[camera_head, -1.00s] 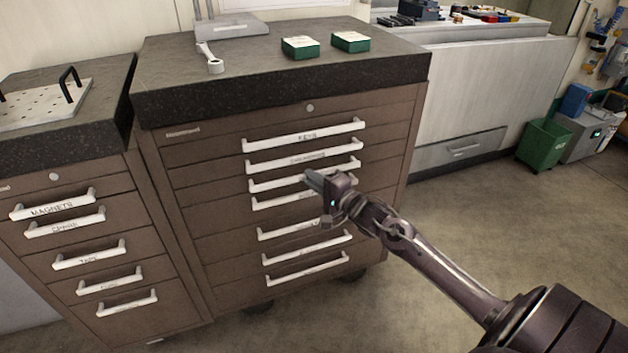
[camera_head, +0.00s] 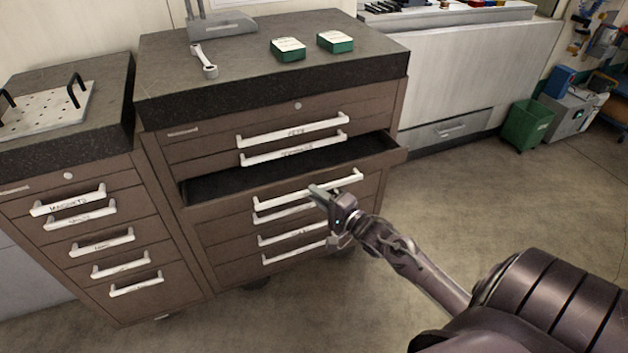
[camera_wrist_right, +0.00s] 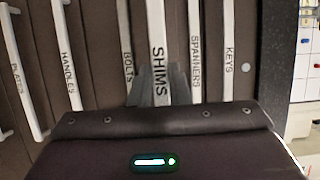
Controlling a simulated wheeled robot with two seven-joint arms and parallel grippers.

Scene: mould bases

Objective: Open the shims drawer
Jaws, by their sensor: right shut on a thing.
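The shims drawer (camera_head: 230,226) of the brown cabinet is pulled out, and its dark inside (camera_head: 285,172) shows between its front and the drawer above. Its white bar handle (camera_head: 285,195) carries the label SHIMS, which reads clearly on the handle in the right wrist view (camera_wrist_right: 159,60). My right gripper (camera_head: 322,193) is shut on this handle, right of its middle in the head view. In the right wrist view its fingers (camera_wrist_right: 160,88) sit on both sides of the handle. My left gripper is in neither current view.
The spanners (camera_head: 290,152) and keys (camera_head: 292,131) drawers above are shut. A second drawer cabinet (camera_head: 75,270) stands at left. The floor (camera_head: 480,215) at right is clear.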

